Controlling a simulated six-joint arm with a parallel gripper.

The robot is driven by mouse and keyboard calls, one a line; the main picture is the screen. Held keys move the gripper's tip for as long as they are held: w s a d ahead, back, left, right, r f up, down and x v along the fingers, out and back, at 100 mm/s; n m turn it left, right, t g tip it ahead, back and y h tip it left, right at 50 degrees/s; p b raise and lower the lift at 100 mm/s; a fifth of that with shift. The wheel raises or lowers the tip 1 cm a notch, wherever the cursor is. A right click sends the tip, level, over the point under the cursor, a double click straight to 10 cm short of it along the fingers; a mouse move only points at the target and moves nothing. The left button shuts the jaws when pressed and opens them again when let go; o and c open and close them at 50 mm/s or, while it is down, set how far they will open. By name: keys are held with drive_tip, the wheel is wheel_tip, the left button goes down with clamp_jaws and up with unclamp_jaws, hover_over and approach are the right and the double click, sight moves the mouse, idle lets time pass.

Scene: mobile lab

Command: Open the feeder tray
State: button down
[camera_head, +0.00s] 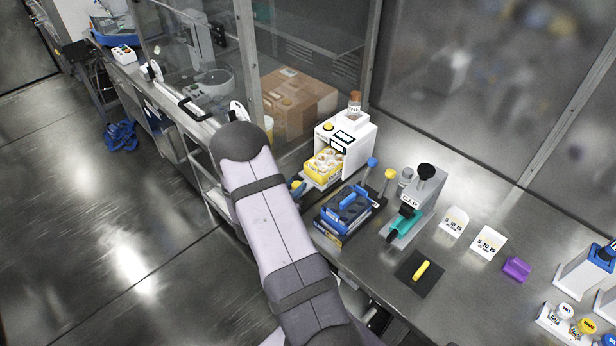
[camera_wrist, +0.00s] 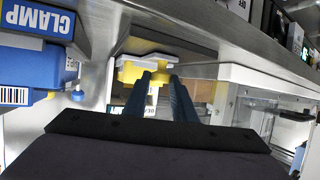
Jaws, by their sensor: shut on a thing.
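The feeder (camera_head: 347,133) is a white box with a small screen and a yellow button on the bench. Its feeder tray (camera_head: 321,174) shows at the front opening, with a yellow box of several white-topped pieces in it. In the wrist view, which looks upside down, the tray's white and yellow front (camera_wrist: 130,70) lies ahead. My gripper (camera_wrist: 162,78) has its two dark blue fingers close together at the yellow part, shut on it. In the head view my gripper (camera_head: 297,187) is small and partly hidden by my arm, at the tray's front left. The exact grip is hard to see.
A blue clamp unit (camera_head: 347,210) stands just right of the tray; it also shows in the wrist view (camera_wrist: 36,58). A capping device (camera_head: 415,205) is farther right. A cardboard box (camera_head: 297,98) is behind glass. The bench's front edge runs below my arm.

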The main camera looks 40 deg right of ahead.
drive_tip(key=a, duration=0.7)
drive_tip(key=c, duration=1.5)
unclamp_jaws()
drive_tip(key=shift+a, duration=0.15)
drive_tip(key=shift+b+v, duration=0.7)
drive_tip(key=shift+v, duration=2.9)
